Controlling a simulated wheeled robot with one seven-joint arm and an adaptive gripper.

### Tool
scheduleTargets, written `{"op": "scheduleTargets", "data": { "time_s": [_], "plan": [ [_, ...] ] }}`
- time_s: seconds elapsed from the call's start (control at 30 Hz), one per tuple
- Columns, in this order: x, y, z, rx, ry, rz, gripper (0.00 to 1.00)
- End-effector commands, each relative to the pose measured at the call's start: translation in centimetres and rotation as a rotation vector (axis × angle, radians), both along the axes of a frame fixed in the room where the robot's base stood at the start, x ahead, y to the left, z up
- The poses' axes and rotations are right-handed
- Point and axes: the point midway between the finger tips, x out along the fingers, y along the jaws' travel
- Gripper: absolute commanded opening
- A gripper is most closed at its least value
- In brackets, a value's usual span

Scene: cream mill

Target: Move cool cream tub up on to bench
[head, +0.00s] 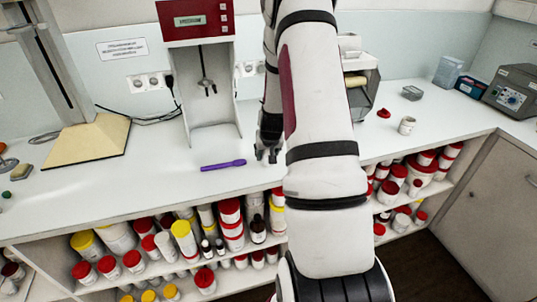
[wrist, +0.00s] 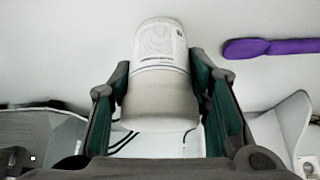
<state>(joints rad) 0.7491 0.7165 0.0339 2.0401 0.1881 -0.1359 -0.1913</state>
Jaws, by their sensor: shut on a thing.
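The tub (wrist: 160,95) is a pale white and grey cylinder with faint label print, between my fingers in the wrist view. My gripper (wrist: 161,72) is shut on its sides, one finger on each side. In the head view my gripper (head: 268,152) is low over the front part of the white bench top (head: 130,180), right of the purple spatula. The tub is hidden behind my arm there. I cannot tell whether it touches the bench.
The purple spatula (head: 223,165) lies close by on the bench. A red-topped mixer stand (head: 212,110) is behind it. Several red- and yellow-lidded tubs (head: 183,237) crowd the shelf below. A small white cup (head: 407,126) stands to the right.

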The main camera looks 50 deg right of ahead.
Motion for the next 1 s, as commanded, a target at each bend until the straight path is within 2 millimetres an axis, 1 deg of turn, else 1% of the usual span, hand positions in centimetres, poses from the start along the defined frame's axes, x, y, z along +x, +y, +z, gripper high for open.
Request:
{"op": "scheduleTargets", "data": {
  "time_s": [0.03, 0.13, 0.53, 0.57, 0.6, 0.63, 1.0],
  "plan": [
    [-0.1, 0.0, -0.5, 0.002, 0.001, 0.0, 0.14],
    [-0.1, 0.0, -1.1, -0.001, -0.001, 0.0, 0.14],
    [0.0, 0.0, -1.5, -0.001, -0.001, 0.0, 0.14],
    [0.0, 0.0, -1.5, -0.001, -0.001, 0.0, 0.48],
    [0.0, 0.0, -1.5, -0.001, -0.001, 0.0, 0.57],
    [0.0, 0.0, -1.5, -0.001, -0.001, 0.0, 0.64],
    [0.0, 0.0, -1.2, -0.002, -0.002, 0.0, 0.64]
  ]
}}
